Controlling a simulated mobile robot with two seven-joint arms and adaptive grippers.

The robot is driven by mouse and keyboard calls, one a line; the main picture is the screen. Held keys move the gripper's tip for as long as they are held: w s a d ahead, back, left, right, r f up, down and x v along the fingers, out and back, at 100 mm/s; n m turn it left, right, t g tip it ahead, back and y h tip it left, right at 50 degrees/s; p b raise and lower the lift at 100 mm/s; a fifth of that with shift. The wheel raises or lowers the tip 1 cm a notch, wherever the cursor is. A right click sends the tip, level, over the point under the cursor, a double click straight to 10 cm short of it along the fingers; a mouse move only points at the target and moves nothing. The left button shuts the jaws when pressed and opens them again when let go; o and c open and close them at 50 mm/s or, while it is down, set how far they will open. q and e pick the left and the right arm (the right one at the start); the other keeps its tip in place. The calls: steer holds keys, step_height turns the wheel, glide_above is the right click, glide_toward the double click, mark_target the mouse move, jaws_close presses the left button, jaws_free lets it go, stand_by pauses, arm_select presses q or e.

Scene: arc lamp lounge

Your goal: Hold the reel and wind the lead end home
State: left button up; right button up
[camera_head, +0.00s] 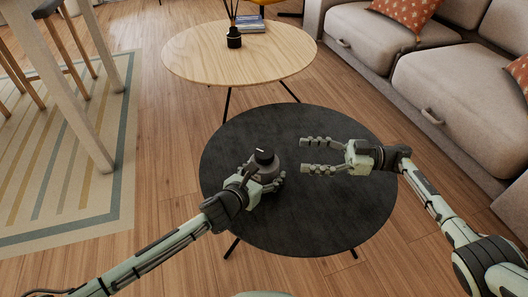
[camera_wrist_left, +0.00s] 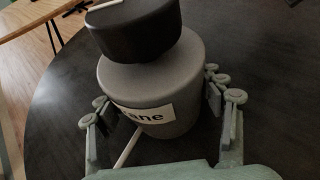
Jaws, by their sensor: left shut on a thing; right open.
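The reel is a grey round body (camera_wrist_left: 160,78) with a wide black knob (camera_wrist_left: 138,36) on top; the knob carries a pale line mark. It stands on the dark round table, and its black top also shows in the head view (camera_head: 264,156). A white label (camera_wrist_left: 146,113) reading "ane", partly cut off, faces my left wrist. A thin pale strip (camera_wrist_left: 128,145), perhaps the lead end, sticks out below the label. My left gripper (camera_head: 265,178) is shut on the reel, fingers on both sides. My right gripper (camera_head: 304,155) is open and empty, right of the reel, fingers pointing at it.
The dark round table (camera_head: 325,222) is otherwise bare. Behind it is a light wooden table (camera_head: 200,55) with a dark vase (camera_head: 234,40) and books (camera_head: 250,24). A sofa (camera_head: 450,90) stands at the right, a striped rug (camera_head: 60,180) at the left.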

mark_target(264, 152)
steer(key=a, duration=1.1)
steer(key=shift+w+a, duration=0.4)
steer(key=c, duration=1.2)
